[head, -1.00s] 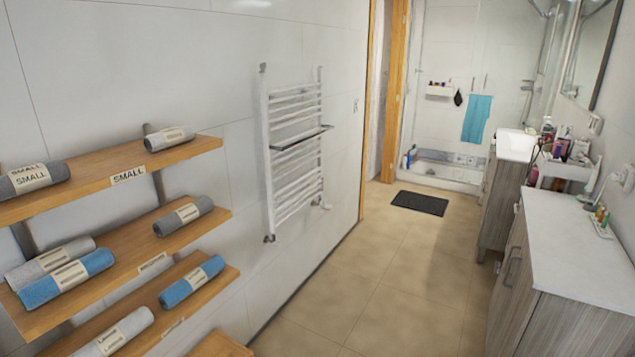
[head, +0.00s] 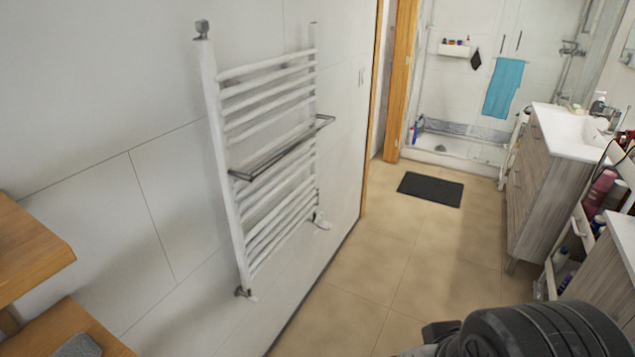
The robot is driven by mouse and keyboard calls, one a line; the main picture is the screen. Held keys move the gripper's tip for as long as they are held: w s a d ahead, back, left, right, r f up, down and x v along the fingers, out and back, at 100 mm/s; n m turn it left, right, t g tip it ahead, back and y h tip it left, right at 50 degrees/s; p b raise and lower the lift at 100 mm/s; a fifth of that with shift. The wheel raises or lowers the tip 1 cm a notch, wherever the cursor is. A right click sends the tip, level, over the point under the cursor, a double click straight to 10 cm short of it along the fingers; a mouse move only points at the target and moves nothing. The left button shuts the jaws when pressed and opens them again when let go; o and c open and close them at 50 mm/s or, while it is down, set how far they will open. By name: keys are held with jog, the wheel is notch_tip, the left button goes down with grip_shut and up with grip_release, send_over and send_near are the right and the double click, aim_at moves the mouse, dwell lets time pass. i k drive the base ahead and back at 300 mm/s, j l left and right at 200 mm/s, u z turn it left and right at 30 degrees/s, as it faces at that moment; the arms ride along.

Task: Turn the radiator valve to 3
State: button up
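The white towel radiator (head: 217,165) hangs on the left wall, with a metal towel bar (head: 285,150) across its front. A small white valve head (head: 322,222) sticks out at its lower right corner, low above the floor. The valve is too small to read any number on it. Another small fitting (head: 243,293) sits at the lower left corner. A dark part of my arm (head: 535,335) shows at the bottom right, well apart from the radiator. My gripper's fingers are not visible.
Wooden shelves (head: 30,250) jut out at the left edge. Tiled floor (head: 385,255) is clear between the radiator and the cabinets. A dark mat (head: 430,189) lies before the shower. A cosmetics cart (head: 577,228) stands at the right, beside the wooden vanity (head: 545,165).

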aim_at(323, 225)
jog(key=i+z, duration=0.1)
jog(key=i, duration=0.5)
jog(key=i+j+z, duration=0.1)
jog(key=i, duration=0.5)
jog(key=i+j+z, duration=0.1)
jog(key=i, duration=0.45)
jog(key=i+j+z, duration=0.1)
jog(key=i+j, duration=0.15)
jog(key=i, duration=0.35)
